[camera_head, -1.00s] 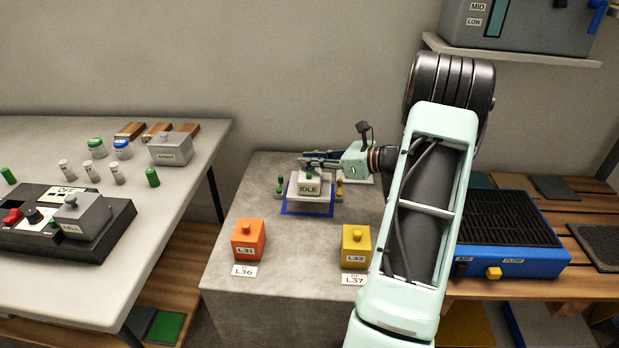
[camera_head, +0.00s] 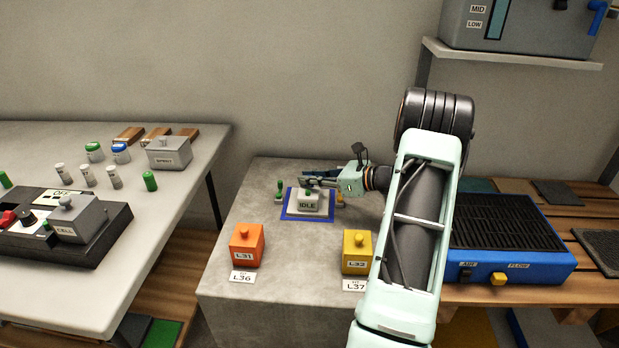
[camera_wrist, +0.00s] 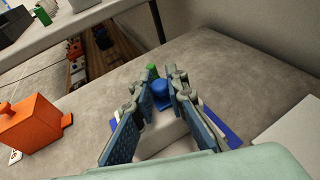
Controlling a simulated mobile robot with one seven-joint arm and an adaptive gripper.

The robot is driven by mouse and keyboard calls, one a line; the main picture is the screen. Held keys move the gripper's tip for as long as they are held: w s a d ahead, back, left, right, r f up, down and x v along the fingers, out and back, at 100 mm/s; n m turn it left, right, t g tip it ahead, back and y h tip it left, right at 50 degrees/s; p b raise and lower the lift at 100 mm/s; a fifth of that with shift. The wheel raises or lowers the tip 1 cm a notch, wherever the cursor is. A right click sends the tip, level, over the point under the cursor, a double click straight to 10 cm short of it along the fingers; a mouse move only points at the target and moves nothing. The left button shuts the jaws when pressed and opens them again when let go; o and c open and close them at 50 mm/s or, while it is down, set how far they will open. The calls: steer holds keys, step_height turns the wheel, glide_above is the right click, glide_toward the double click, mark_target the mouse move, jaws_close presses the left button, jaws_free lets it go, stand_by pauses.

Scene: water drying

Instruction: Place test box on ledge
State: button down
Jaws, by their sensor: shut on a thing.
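A pale box labelled IDLE (camera_head: 307,204) is over the blue-outlined square (camera_head: 297,218) on the grey stone ledge (camera_head: 222,268). My gripper (camera_head: 311,180) reaches in from the right and is shut on the top of this box. In the wrist view, a blue knob (camera_wrist: 161,88) sits between my fingertips (camera_wrist: 161,80), with the pale box (camera_wrist: 165,135) below. The fingers and palm hide part of the box. I cannot tell whether its underside touches the ledge. No label naming a test box is readable.
An orange box (camera_head: 246,247) and a yellow box (camera_head: 356,255) stand at the ledge's front. A green peg (camera_head: 280,188) is close left of the pale box. A blue grated unit (camera_head: 510,262) is at right. The left table (camera_head: 128,235) holds bottles and grey boxes.

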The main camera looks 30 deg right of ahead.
steer(key=c, duration=1.9)
jaws_free()
steer(key=shift+c, duration=0.2)
steer(key=shift+r, duration=0.25)
steer(key=p+v, duration=0.3)
steer(key=v, duration=0.9)
